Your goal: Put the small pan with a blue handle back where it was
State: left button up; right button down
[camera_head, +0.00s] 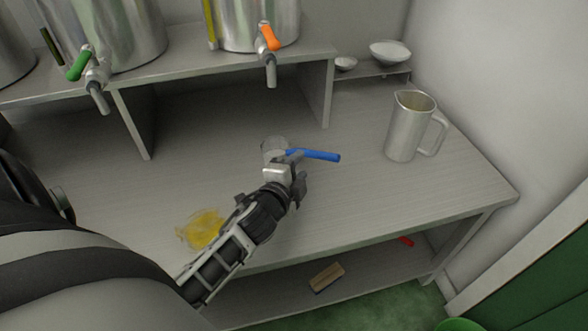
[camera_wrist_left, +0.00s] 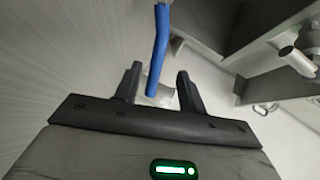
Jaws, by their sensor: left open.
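The small pan (camera_head: 273,146) stands on the worktop, its pale grey body partly hidden behind my left gripper. Its blue handle (camera_head: 318,155) points right. My left gripper (camera_head: 288,168) is at the pan, close to where the handle joins the body. In the left wrist view the blue handle (camera_wrist_left: 160,45) runs down from the top edge, its lower end showing between the two open fingers (camera_wrist_left: 158,88). I cannot tell whether a finger touches it. My right gripper is not in view.
A metal jug (camera_head: 405,130) stands at the right. Yellow liquid (camera_head: 203,230) lies on the worktop beside my left forearm. Steel tanks with a green tap (camera_head: 80,64) and an orange tap (camera_head: 269,38) stand on the raised shelf (camera_head: 225,67). A brush (camera_head: 327,276) lies below.

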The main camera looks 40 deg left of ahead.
pick_arm(q)
jog(key=shift+v, duration=1.05)
jog(key=s+d+n+h, duration=0.1)
jog(key=s+d, duration=0.1)
jog(key=s+d+f+n+g+h, duration=0.1)
jog(key=s+d+n, duration=0.1)
jog(key=d, duration=0.1)
jog(key=s+d+f+n+h, duration=0.1)
jog(key=s+d+n, duration=0.1)
jog(key=s, duration=0.1)
jog(key=shift+s+d+g, duration=0.1)
jog(key=shift+d+g, duration=0.1)
jog(key=shift+g, duration=0.2)
jog(key=s+d+r+n+g+h+p, duration=0.2)
jog(key=s+d+r+n+h+p, duration=0.1)
jog(key=s+d+n+p, duration=0.3)
jog(key=shift+s+d+r+g+h+p, duration=0.3)
jog(key=shift+s+d+r+p, duration=0.25)
jog(key=shift+s+d+p, duration=0.2)
jog(key=shift+w+a+f, duration=0.1)
jog(key=shift+f, duration=0.2)
jog(key=shift+c, duration=0.4)
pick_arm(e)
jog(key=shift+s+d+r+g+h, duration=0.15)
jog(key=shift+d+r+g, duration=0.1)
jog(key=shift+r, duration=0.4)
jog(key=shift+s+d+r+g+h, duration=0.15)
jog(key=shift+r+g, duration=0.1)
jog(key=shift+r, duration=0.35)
